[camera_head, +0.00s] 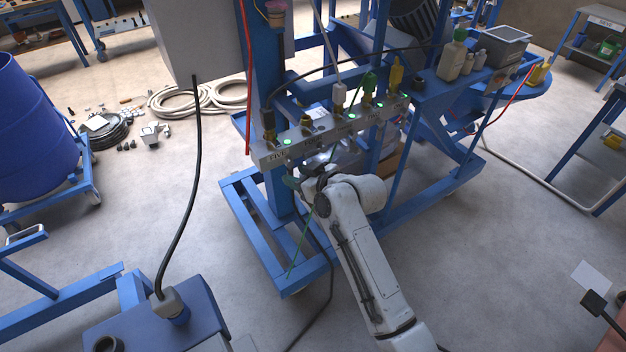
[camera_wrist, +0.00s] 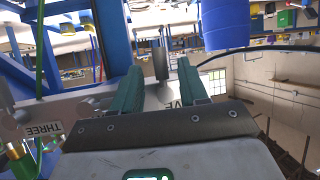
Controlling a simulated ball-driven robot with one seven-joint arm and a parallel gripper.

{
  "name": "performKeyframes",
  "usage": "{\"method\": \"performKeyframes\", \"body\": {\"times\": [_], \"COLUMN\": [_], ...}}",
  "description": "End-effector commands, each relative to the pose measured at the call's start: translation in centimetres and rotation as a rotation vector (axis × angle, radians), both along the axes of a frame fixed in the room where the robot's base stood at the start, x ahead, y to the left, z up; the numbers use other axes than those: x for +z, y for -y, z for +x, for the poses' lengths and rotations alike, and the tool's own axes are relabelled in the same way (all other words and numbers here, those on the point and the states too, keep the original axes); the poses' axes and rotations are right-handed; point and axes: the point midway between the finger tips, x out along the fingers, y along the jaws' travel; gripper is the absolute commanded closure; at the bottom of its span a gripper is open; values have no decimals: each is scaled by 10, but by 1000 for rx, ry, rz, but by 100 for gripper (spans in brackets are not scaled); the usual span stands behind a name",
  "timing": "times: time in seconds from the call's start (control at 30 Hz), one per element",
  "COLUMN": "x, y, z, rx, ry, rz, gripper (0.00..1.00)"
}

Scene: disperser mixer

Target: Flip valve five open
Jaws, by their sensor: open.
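The valve manifold (camera_head: 330,130) is a pale bar on the blue frame with several valves and green lights. The leftmost label (camera_head: 278,157) in the head view appears to read FIVE, below a dark valve fitting (camera_head: 268,122). Contact cannot be told. In the head view, my arm mostly hides the gripper below the manifold's left end.
The THREE label (camera_wrist: 43,130) and a brass valve (camera_wrist: 22,160) lie at left in the wrist view. A black cable (camera_head: 190,200) hangs from a grey box left of the manifold. A blue drum (camera_head: 35,115) stands far left. Open floor (camera_head: 480,270) lies right of my arm.

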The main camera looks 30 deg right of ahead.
Motion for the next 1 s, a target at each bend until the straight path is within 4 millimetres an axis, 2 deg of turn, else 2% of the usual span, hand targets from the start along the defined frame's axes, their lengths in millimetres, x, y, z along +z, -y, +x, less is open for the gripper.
{"method": "performKeyframes", "body": {"times": [0.2,0.4,0.6,1.0], "x": [16,27,31,31], "y": [7,11,12,12], "z": [-35,-56,-63,-63], "rx": [-1,-1,0,0], "ry": [0,0,-1,-1], "rz": [0,0,0,0], "gripper": [57,57,57,57]}}
